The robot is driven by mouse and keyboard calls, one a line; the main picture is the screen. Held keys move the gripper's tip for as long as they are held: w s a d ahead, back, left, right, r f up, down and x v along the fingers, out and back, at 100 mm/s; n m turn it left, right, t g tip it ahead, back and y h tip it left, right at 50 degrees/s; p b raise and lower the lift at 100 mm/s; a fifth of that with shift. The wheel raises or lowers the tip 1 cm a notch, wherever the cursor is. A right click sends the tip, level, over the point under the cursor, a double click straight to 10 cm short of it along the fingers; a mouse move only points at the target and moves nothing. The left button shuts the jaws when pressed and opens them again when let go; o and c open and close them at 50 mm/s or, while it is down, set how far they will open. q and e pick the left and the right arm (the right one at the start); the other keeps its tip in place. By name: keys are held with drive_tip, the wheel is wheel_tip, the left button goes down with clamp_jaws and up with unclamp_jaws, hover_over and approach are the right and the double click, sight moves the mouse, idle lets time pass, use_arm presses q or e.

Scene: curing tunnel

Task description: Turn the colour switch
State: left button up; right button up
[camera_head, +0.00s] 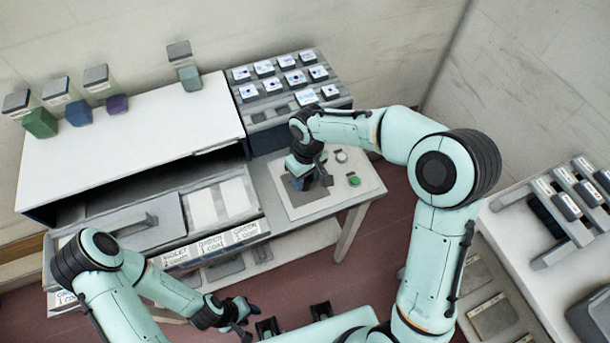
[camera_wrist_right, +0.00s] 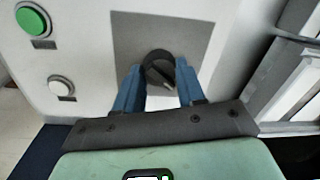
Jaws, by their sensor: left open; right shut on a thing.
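The colour switch (camera_wrist_right: 160,70) is a round dark knob with a raised grip on a grey plate, seen in the right wrist view. My right gripper (camera_wrist_right: 161,88) has its two blue fingers on either side of the knob and is shut on it. In the head view my right gripper (camera_head: 303,177) is over the switch panel (camera_head: 290,205) and hides the knob. My left gripper (camera_head: 243,322) is open and empty, low in the head view, away from the panel.
A green button (camera_head: 354,180) and a white button (camera_head: 341,156) sit beside the switch plate. The white tunnel housing (camera_head: 130,135) stands to the left, with coloured containers on top. A rack of labelled blocks (camera_head: 285,80) is behind. A side table (camera_head: 520,235) is at right.

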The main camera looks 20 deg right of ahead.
sight(307, 179)
drive_tip(key=shift+r, duration=0.1)
drive_tip(key=o, duration=1)
drive_tip(key=shift+o, duration=0.2)
use_arm(q)
drive_tip(key=shift+w+r+p, duration=0.65)
drive_tip(key=shift+r, duration=0.25)
use_arm(e)
wheel_tip(307, 179, up, 13)
drive_tip(key=shift+w+d+r, duration=0.15)
drive_tip(key=shift+d, duration=0.2)
use_arm(q)
drive_tip(key=shift+s, duration=0.15)
